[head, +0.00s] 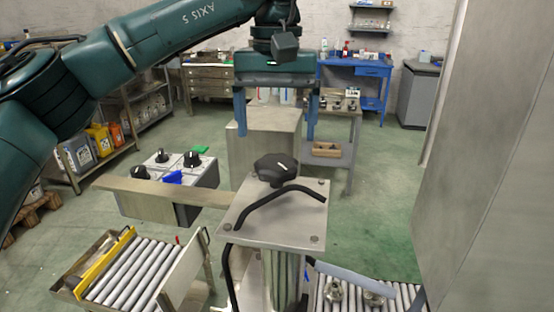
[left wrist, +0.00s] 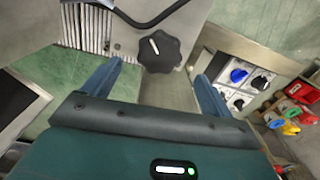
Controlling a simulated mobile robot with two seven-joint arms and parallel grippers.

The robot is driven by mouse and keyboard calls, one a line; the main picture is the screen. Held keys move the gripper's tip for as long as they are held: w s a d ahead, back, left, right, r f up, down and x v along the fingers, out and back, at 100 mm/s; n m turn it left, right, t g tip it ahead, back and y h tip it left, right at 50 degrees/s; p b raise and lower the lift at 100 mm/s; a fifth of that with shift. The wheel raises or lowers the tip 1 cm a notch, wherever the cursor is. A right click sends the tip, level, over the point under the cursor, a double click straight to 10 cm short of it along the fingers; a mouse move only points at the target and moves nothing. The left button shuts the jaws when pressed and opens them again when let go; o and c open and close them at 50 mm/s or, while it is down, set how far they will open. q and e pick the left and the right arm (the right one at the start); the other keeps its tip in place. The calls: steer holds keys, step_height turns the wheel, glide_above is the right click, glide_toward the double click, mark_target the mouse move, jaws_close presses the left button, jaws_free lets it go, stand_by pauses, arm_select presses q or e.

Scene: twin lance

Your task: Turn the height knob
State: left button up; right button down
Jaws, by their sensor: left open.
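The height knob (head: 276,168) is a black lobed knob with a white pointer line, on the grey metal plate (head: 250,225) of a stand. My left gripper (head: 276,128) hangs from the arm that comes in from the left, its two blue fingers wide open and empty. In the head view the fingers appear above and beyond the knob, apart from it. In the left wrist view the knob (left wrist: 159,52) appears centred between the fingers of the left gripper (left wrist: 158,75), just past their tips. My right gripper is not in view.
A black bent handle (head: 272,207) lies along the plate beside the knob. A control box (head: 165,195) with several black knobs and one blue knob stands to the left. Roller conveyors (head: 130,270) lie at the lower left and lower right. A large grey panel (head: 485,150) fills the right side.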

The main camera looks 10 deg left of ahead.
mark_target(276, 161)
arm_select(q)
step_height(276, 161, down, 6)
steer(key=shift+r, duration=0.25)
steer(key=shift+f, duration=0.5)
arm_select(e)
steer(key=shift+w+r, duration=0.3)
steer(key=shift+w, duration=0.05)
arm_select(q)
steer(key=c, duration=1)
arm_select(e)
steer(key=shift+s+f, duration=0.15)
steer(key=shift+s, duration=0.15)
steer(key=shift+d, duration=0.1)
arm_select(q)
steer(key=shift+n, duration=0.4)
